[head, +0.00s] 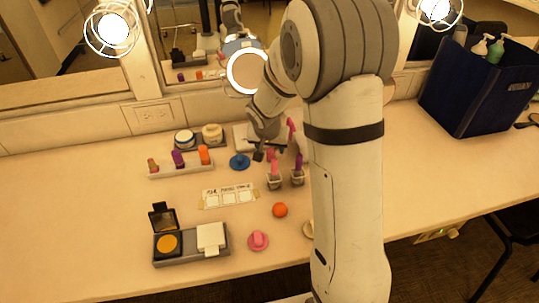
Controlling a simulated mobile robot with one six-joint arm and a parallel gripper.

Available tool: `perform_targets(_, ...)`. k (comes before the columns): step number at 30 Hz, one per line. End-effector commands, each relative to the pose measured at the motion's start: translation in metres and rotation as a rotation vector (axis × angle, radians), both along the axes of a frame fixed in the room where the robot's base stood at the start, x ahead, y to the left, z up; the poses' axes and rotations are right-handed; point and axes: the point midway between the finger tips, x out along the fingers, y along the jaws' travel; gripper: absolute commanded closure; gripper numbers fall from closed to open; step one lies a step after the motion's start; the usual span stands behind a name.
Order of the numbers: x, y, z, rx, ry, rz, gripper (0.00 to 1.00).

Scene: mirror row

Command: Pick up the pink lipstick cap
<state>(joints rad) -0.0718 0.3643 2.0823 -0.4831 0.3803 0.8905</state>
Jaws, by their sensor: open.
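My gripper (265,155) is open, pointing down above the table right of a blue round stand. A pink upright piece (274,167) shows just below and right of the fingers, in a small grey holder (275,183); I cannot tell whether they touch. Another pink piece (258,238) sits on a pink round base near the front. A white rack (180,170) holds a short reddish lipstick (153,165), a purple one (178,158) and an orange one (204,154). I cannot tell for sure which pink piece is the lipstick cap.
A second holder with a purple item (298,170) stands close right. My arm hides the table's middle right. A dark blue bin (475,90) stands far right.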

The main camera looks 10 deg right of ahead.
Motion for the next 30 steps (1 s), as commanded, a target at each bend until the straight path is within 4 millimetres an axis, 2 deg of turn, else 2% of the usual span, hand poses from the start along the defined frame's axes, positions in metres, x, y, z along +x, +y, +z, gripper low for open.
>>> perform_targets(3, 0.006, -0.003, -0.019, 0.000, 0.004, -0.001, 0.47)
perform_targets(6, 0.010, -0.005, -0.029, 0.000, 0.002, 0.000, 0.47)
perform_targets(15, 0.012, -0.005, -0.033, -0.001, 0.000, 0.002, 0.47)
perform_targets(30, 0.012, -0.004, -0.033, 0.000, 0.001, 0.002, 0.87)
